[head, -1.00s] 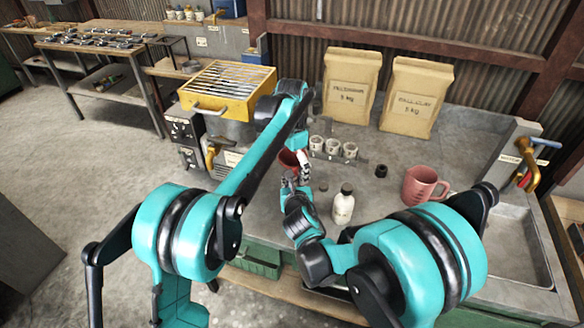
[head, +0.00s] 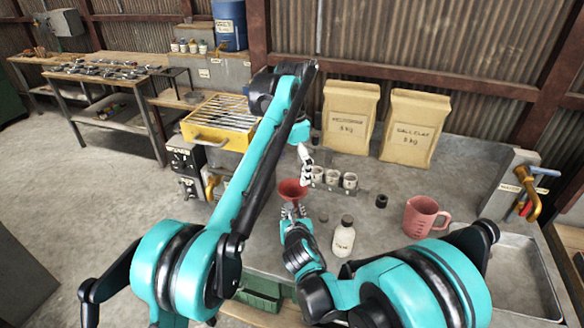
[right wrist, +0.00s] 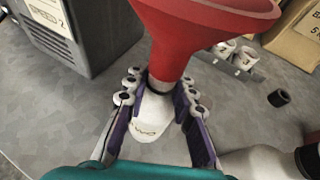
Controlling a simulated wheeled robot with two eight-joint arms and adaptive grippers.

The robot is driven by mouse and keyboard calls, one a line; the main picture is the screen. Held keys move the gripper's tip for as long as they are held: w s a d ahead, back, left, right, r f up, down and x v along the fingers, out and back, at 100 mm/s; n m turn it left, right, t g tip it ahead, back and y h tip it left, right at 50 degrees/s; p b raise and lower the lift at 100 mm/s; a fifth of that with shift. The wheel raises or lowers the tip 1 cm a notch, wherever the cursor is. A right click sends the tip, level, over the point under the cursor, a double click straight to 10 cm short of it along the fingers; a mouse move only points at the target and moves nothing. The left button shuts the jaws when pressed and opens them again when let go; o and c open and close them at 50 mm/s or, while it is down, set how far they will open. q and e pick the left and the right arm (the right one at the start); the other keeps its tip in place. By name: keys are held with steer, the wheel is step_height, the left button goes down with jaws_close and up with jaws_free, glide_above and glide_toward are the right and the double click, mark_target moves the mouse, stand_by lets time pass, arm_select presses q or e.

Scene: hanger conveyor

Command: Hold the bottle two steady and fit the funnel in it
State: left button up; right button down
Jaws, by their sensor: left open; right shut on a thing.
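The red funnel (head: 292,190) stands wide end up on a white bottle; it also shows in the right wrist view (right wrist: 195,30). Its narrow end meets the dark neck of the white bottle (right wrist: 155,122); how deep it sits is hidden. The bottle's label is only partly visible, so I cannot read a number. My right gripper (right wrist: 160,95) is shut around this bottle below the funnel; it shows in the head view (head: 292,212). My left gripper (head: 305,165) is open and empty, just above and right of the funnel, apart from it.
Another white bottle with a dark cap (head: 343,237) stands right of my right gripper. Behind are a rack of small cups (head: 333,178), a black cap (head: 381,201) and two paper bags (head: 412,128). A pink jug (head: 424,217) stands right, by the sink (head: 515,280).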

steer(key=shift+f, duration=0.15)
steer(key=c, duration=1.2)
jaws_free()
arm_select(q)
steer(key=shift+w+f, duration=0.1)
